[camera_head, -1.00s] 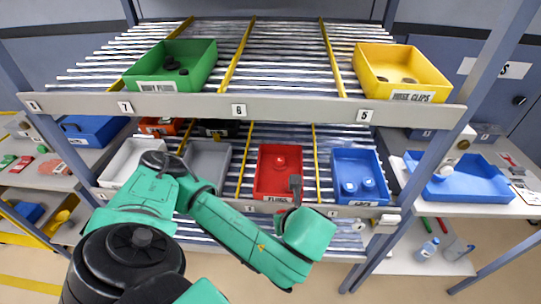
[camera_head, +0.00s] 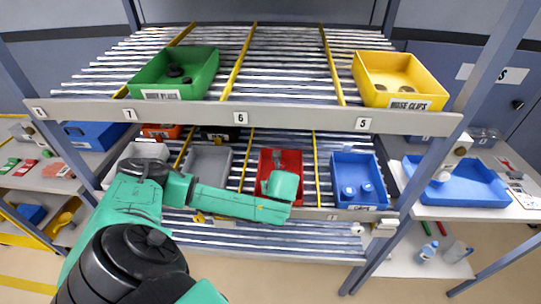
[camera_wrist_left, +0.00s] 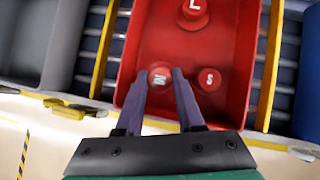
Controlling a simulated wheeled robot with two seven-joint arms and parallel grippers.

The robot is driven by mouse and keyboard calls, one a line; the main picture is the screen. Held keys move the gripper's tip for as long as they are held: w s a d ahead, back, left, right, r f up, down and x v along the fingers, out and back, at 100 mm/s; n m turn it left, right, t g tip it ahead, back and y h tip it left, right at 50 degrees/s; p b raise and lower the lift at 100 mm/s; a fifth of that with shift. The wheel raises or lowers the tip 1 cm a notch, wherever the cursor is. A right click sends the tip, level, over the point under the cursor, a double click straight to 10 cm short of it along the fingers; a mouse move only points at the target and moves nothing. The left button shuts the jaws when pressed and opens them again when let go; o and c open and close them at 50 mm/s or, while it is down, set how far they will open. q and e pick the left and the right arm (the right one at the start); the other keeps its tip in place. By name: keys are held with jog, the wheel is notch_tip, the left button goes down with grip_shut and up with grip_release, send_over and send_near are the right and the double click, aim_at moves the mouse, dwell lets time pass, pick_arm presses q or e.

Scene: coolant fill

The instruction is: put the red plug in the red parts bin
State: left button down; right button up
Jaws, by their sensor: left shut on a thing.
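The red parts bin (camera_head: 292,158) stands on the middle shelf between the grey and blue bins. In the left wrist view, the red bin (camera_wrist_left: 229,40) fills the centre. My left gripper (camera_wrist_left: 160,82) is over its front part, with its fingers shut on a red plug (camera_wrist_left: 159,75) with a white letter on top. A red plug marked S (camera_wrist_left: 209,79) is to the right and one marked L (camera_wrist_left: 194,12) is farther back, both in the bin. I cannot tell whether the held plug touches the bin floor. In the head view my wrist hides the fingers.
A grey bin (camera_head: 208,162) is left of the red bin and a blue bin (camera_head: 356,170) right of it. Yellow dividers separate them. The upper shelf's front rail (camera_head: 300,119) runs above, carrying a green bin (camera_head: 196,62) and a yellow bin (camera_head: 400,74).

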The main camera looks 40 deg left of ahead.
pick_arm(q)
jog(key=g+h+p, duration=0.1)
jog(key=p, duration=0.1)
jog(key=a+r+h+p, duration=0.1)
jog(key=p, duration=0.1)
jog(key=shift+w+r+g, duration=0.2)
jog(key=shift+w+g, duration=0.2)
notch_tip(320, 180, down, 3)
jog(key=shift+r+h, duration=0.15)
jog(key=shift+h, duration=0.25)
jog(key=c, duration=0.5)
grip_release()
jog(key=b+v, duration=0.1)
jog(key=v, duration=1.1)
jog(key=shift+w, duration=0.15)
